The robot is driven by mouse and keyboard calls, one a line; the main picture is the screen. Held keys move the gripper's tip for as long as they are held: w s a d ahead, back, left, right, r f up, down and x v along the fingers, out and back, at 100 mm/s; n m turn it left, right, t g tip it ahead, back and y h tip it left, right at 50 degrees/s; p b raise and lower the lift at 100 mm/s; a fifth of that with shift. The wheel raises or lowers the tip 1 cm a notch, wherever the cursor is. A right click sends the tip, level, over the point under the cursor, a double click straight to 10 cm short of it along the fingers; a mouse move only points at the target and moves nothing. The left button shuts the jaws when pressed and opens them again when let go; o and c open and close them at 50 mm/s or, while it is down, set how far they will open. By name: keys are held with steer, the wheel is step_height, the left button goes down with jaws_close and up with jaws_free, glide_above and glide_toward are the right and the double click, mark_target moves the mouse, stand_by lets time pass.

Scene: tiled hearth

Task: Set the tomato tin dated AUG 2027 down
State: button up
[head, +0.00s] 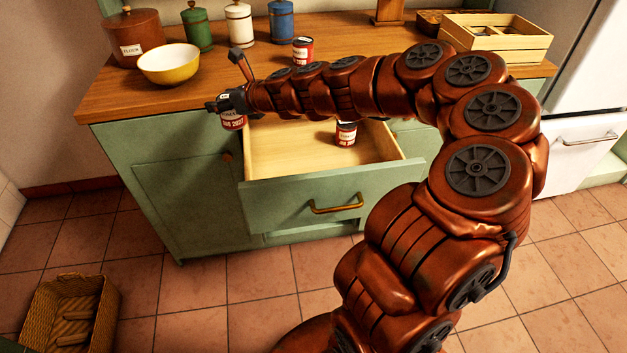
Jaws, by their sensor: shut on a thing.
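My gripper (226,103) is shut on a red and white tomato tin (233,122). The lower part of its label reads AUG 2027; the gripper covers much of its upper part. The tin appears in the air by the counter's front edge, near the left back corner of the open drawer (262,192). A second red and white tin (346,134) stands inside the drawer toward the right. A third such tin (303,50) stands on the wooden counter (225,70) behind my arm. The dates on these two are too small to read.
On the counter stand a yellow bowl (169,64), a flour canister (133,37), green (197,27), white (239,24) and blue (281,21) canisters, and a wooden crate (497,41). A wicker basket (74,315) sits on the floor. The drawer's left part looks clear.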

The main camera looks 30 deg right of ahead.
steer(key=s+d+f+n+g+y+b, duration=0.2)
steer(key=s+d+f+n+y+b, duration=0.1)
steer(key=d+f+b, duration=0.3)
steer(key=s+d+n+g+y+b, duration=0.45)
steer(key=s+d+n+b, duration=0.2)
steer(key=s, duration=0.35)
steer(key=shift+m+g, duration=0.35)
steer(key=f+b, duration=0.2)
steer(key=f, duration=0.3)
steer(key=f+b, duration=0.2)
steer(key=f, duration=0.3)
steer(key=shift+d+f, duration=0.2)
steer(key=shift+f, duration=0.05)
steer(key=shift+r+h, duration=0.1)
steer(key=shift+h, duration=0.15)
steer(key=o, duration=1.4)
